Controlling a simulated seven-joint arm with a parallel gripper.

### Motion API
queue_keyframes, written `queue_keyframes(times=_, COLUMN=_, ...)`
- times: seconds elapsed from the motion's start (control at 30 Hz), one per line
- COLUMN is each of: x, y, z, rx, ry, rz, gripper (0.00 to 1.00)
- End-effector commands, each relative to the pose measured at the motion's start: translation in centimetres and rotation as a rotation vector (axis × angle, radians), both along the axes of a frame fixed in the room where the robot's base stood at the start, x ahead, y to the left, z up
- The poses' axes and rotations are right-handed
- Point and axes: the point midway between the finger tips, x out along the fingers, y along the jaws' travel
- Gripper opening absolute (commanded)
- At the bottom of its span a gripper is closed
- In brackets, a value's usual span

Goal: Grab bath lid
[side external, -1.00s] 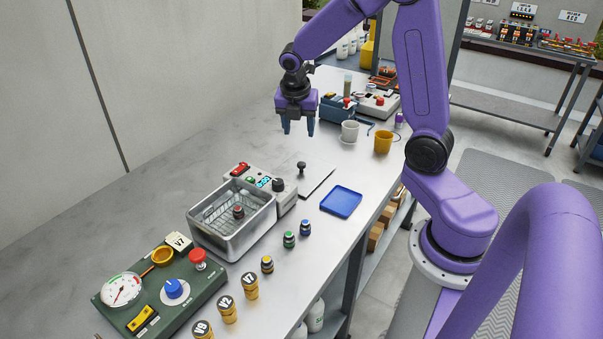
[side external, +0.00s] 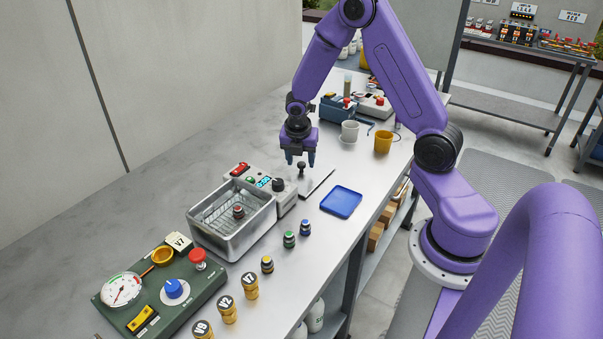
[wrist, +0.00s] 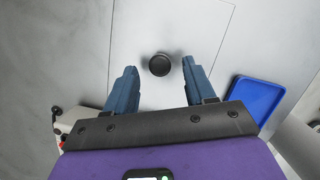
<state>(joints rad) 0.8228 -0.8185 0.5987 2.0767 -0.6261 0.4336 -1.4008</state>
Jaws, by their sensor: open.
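The bath lid (side external: 316,183) is a flat pale plate lying on the bench, with a black knob (side external: 301,168) standing up from it. In the wrist view the lid (wrist: 185,25) lies below my gripper, and its round black knob (wrist: 159,65) shows between and just beyond the fingertips. My gripper (side external: 300,164) is open and empty, fingers pointing down, close above the lid at the knob. In the wrist view my two blue fingers (wrist: 159,68) stand on either side of the knob. I cannot tell whether they are level with it.
The open metal bath (side external: 232,222) with its control box (side external: 262,184) stands left of the lid. A blue tray (side external: 341,201) lies to the right. Small capped vials (side external: 289,239) stand in front. A white cup (side external: 349,131) and a yellow cup (side external: 383,142) stand behind.

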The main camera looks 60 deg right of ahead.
Motion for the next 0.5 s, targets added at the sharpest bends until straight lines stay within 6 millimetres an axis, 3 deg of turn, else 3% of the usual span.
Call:
queue_keyframes(times=0.2, x=0.2, y=-0.5, z=-1.9, rx=0.000, ry=0.001, rz=-0.001, gripper=0.54)
queue_keyframes(times=0.5, x=0.2, y=-0.5, z=-2.1, rx=0.000, ry=0.000, rz=0.001, gripper=0.51)
